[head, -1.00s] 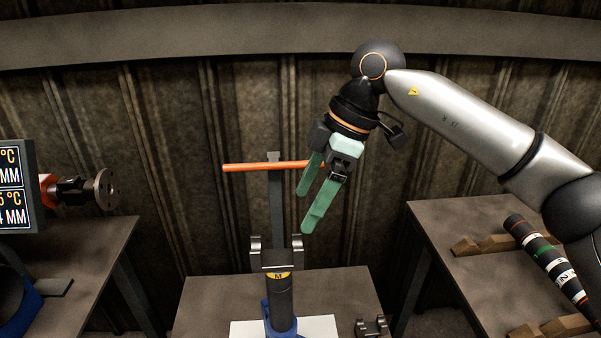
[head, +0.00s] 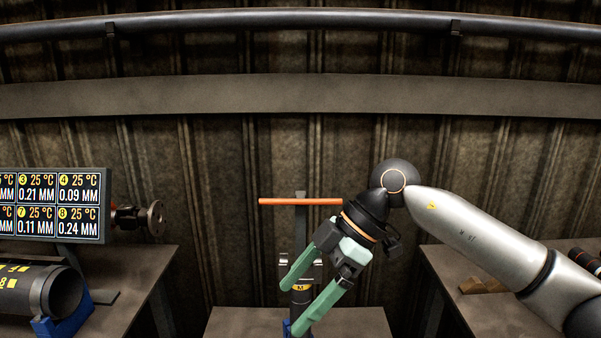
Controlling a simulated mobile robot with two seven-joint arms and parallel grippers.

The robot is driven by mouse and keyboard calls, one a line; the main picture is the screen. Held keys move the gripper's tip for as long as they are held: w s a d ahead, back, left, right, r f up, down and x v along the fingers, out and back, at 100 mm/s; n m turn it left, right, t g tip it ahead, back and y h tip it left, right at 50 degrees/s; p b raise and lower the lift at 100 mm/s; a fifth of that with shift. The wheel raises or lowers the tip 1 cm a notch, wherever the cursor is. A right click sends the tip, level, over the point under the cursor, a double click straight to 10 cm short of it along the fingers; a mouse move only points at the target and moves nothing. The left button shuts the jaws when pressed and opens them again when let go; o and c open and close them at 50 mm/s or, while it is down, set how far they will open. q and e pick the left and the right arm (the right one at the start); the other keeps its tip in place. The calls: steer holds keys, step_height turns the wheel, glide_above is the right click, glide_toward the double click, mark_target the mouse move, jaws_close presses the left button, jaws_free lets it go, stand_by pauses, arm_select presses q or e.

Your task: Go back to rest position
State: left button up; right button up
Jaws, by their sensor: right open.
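My right gripper (head: 306,300) is open and empty in the head view. Its two green fingers point down and to the left, in front of the middle table. Behind the fingers, a dark upright shaft part (head: 301,298) with a yellow mark stands on that table, partly hidden by them. An orange bar (head: 290,201) lies level across the top of a grey post (head: 300,222) behind the gripper. I cannot tell from this view how far the fingers are from the shaft part. My left gripper is not in view.
A screen with readings (head: 59,204) and a dark cylinder (head: 45,290) in a blue holder are at the left. The middle table (head: 350,321) has clear space at its right. A right table (head: 440,262) holds wooden blocks (head: 483,285), partly behind my arm.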

steer(key=s+a+n+g+y+p, duration=0.15)
steer(key=s+a+y, duration=0.25)
steer(key=a+y, duration=0.65)
steer(key=w+d+f+m+t+h, duration=0.35)
steer(key=d+f+m+t, duration=0.35)
steer(key=m+t, duration=0.25)
steer(key=w+d+f+m+t+h, duration=0.2)
steer(key=d+f+m+t+h, duration=0.2)
steer(key=d+f+m+t, duration=0.55)
arm_select(q)
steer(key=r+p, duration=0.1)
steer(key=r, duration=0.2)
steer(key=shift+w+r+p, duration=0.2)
steer(key=shift+p, duration=0.15)
arm_select(e)
steer(key=s+d+f+g+h, duration=0.3)
steer(key=s+d+f+h, duration=0.1)
steer(key=s+f, duration=0.5)
steer(key=s+d+f+m+g+h, duration=0.1)
steer(key=s+d+f+g+h, duration=0.2)
steer(key=s+d+f, duration=0.4)
steer(key=s+f+h, duration=0.1)
steer(key=s+f, duration=0.2)
steer(key=f, duration=0.2)
steer(key=shift+s+f, duration=0.15)
steer(key=shift+f, duration=0.2)
